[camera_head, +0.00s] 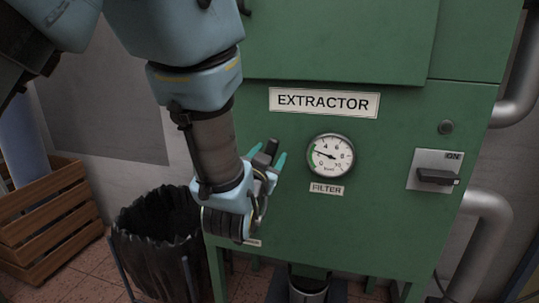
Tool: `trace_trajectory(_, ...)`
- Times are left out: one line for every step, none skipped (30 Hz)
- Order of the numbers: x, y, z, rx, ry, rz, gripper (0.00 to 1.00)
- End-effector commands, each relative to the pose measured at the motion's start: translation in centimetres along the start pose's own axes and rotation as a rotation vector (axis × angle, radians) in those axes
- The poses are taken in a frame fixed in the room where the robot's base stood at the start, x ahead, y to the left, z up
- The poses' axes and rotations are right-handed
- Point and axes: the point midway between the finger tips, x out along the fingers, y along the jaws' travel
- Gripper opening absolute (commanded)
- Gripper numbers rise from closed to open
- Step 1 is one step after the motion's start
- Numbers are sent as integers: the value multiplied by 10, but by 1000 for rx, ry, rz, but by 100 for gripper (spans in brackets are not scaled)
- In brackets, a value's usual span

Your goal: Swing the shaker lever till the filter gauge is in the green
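The filter gauge (330,156) is a round white dial on the green extractor cabinet, above a FILTER label (326,188). A green band lies along its lower left edge. The dark needle points left and slightly up, seemingly just above the green band. My gripper (269,156) is in front of the cabinet, left of the gauge, with teal fingertips apart. A dark knob (270,147), likely the end of the shaker lever, shows between the fingertips. I cannot tell if they touch it. My wrist hides the rest of the lever.
A dark switch (436,177) on a plate marked ON is at the right of the cabinet. A bin with a black liner (160,245) stands at lower left, beside a wooden crate (48,215). Grey pipes (484,240) run along the right side. The cabinet front below the gauge is clear.

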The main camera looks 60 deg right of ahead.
Motion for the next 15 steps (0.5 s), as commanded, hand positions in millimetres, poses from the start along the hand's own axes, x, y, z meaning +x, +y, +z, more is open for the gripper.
trace_trajectory(0,0,0,0,0,0,54)
trace_trajectory(0,0,0,0,0,0,50)
trace_trajectory(0,0,0,0,0,0,46)
trace_trajectory(0,0,0,0,0,0,42)
trace_trajectory(0,0,0,0,0,0,39)
trace_trajectory(0,0,0,0,0,0,34)
trace_trajectory(0,0,0,0,0,0,31)
trace_trajectory(0,0,0,0,0,0,28)
trace_trajectory(0,0,0,0,0,0,23)
trace_trajectory(0,0,0,0,0,0,20)
trace_trajectory(0,0,0,0,0,0,16)
trace_trajectory(0,0,0,0,0,0,12)
trace_trajectory(0,0,0,0,0,0,8)
trace_trajectory(0,0,0,0,0,0,5)
trace_trajectory(0,0,0,0,0,0,1)
